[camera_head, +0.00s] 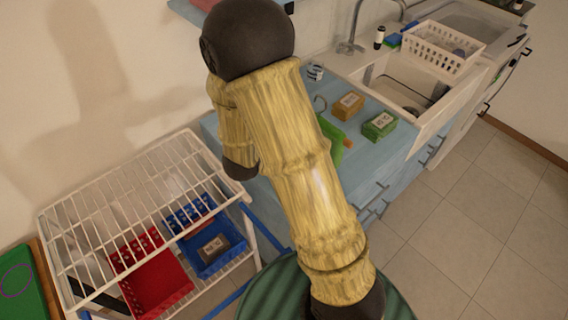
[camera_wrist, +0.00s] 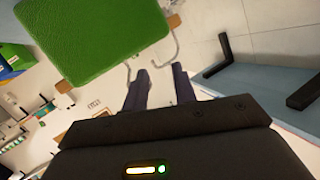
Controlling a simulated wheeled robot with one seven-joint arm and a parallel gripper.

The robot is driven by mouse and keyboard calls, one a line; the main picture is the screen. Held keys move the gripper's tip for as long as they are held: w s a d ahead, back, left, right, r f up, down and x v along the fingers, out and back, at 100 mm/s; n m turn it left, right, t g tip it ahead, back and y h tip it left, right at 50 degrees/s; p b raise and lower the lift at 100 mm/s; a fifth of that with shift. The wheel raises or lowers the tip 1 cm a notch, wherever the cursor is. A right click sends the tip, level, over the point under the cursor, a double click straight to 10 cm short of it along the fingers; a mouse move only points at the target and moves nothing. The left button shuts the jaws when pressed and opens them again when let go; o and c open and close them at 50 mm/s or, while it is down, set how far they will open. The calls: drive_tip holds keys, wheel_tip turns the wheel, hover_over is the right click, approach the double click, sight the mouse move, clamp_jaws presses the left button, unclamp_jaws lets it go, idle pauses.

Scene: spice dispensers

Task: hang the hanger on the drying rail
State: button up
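The hanger (camera_wrist: 165,60) shows a thin metal hook in the wrist view, with a green cloth-like panel (camera_wrist: 95,35) and brown bar ends beside it. In the head view its green part (camera_head: 334,138) shows at the blue counter, partly behind my arm, with the hook above it. My gripper (camera_wrist: 161,78) has its two dark fingers apart, close to the hook; I cannot tell whether the wire lies between them. In the head view my gripper is hidden behind my arm. I cannot tell for sure which part is the drying rail; a white wire rack (camera_head: 92,183) stands at the left.
A red basket (camera_head: 155,290) and a blue basket (camera_head: 222,262) sit below the wire rack's top. Orange (camera_head: 348,106) and green (camera_head: 380,125) boxes stand on the counter (camera_head: 400,147). A sink and a white crate (camera_head: 440,52) are beyond. The floor at right is clear.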

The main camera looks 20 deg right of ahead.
drive_tip(key=a+n+y, duration=0.2)
drive_tip(key=y, duration=0.1)
drive_tip(key=s+a+f+n+g+y, duration=0.1)
drive_tip(key=a+n+y, duration=0.1)
drive_tip(key=a+y, duration=0.1)
drive_tip(key=s+a+n+y, duration=0.1)
drive_tip(key=a+n+y, duration=0.1)
drive_tip(key=n+y, duration=0.1)
drive_tip(key=shift+s+a+f+g+y, duration=0.1)
drive_tip(key=shift+a+f+g+y, duration=0.2)
drive_tip(key=shift+f+g+y, duration=0.1)
drive_tip(key=s+n+g+y, duration=0.1)
drive_tip(key=s+n+g, duration=0.4)
drive_tip(key=s, duration=0.8)
drive_tip(key=shift+s+d+r+n+g+y, duration=0.2)
drive_tip(key=shift+s+d+n+g+y, duration=0.1)
drive_tip(key=shift+d+n+g, duration=0.15)
drive_tip(key=shift+r, duration=0.1)
drive_tip(key=shift+r+p, duration=0.45)
drive_tip(key=shift+p, duration=0.05)
